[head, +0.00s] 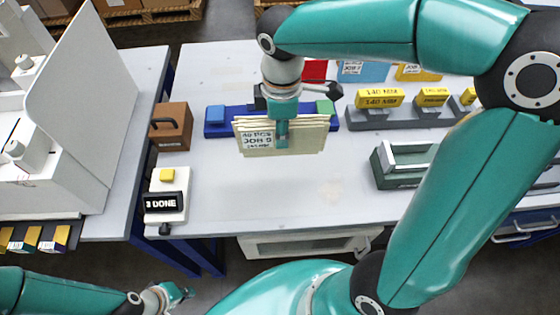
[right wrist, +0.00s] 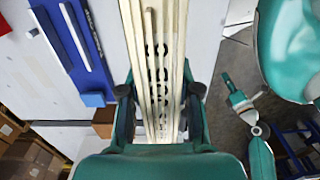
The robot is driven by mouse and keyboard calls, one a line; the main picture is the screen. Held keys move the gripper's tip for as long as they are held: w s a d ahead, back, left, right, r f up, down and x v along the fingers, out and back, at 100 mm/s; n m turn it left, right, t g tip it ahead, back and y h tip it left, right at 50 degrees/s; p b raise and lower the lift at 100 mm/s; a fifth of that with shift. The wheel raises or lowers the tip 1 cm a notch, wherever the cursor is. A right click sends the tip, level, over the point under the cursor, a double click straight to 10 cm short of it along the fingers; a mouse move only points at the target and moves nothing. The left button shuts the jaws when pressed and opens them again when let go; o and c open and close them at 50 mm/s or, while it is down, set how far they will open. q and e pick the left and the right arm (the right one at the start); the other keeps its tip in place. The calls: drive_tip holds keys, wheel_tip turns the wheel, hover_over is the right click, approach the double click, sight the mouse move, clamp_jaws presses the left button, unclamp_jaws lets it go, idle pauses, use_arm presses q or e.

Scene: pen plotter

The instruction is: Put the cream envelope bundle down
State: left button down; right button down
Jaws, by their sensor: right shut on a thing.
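The cream envelope bundle (head: 310,137) is held upright above the table in the head view, with a printed label reading JOB 3 on its front. My right gripper (head: 282,135) is shut on it from above. In the right wrist view the bundle (right wrist: 158,60) runs up between the two fingers of my right gripper (right wrist: 160,110). My left gripper (head: 178,293) hangs low at the bottom left of the head view, away from the table and empty; its fingers look apart.
A blue rail (head: 225,131) with a blue block and a green block lies behind the bundle. A brown box (head: 172,128) and a counter reading 3 DONE (head: 163,203) stand at the table's left. The table's front middle (head: 270,200) is clear.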

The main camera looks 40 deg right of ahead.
drive_tip(key=shift+a+f+b, duration=0.1)
drive_tip(key=shift+f+b, duration=0.3)
drive_tip(key=shift+f, duration=6.1)
drive_tip(key=shift+f, duration=0.1)
drive_tip(key=c, duration=0.8)
unclamp_jaws()
drive_tip(key=shift+r, duration=0.2)
wheel_tip(320, 180, up, 12)
drive_tip(key=shift+f+p, duration=0.1)
drive_tip(key=shift+p, duration=0.4)
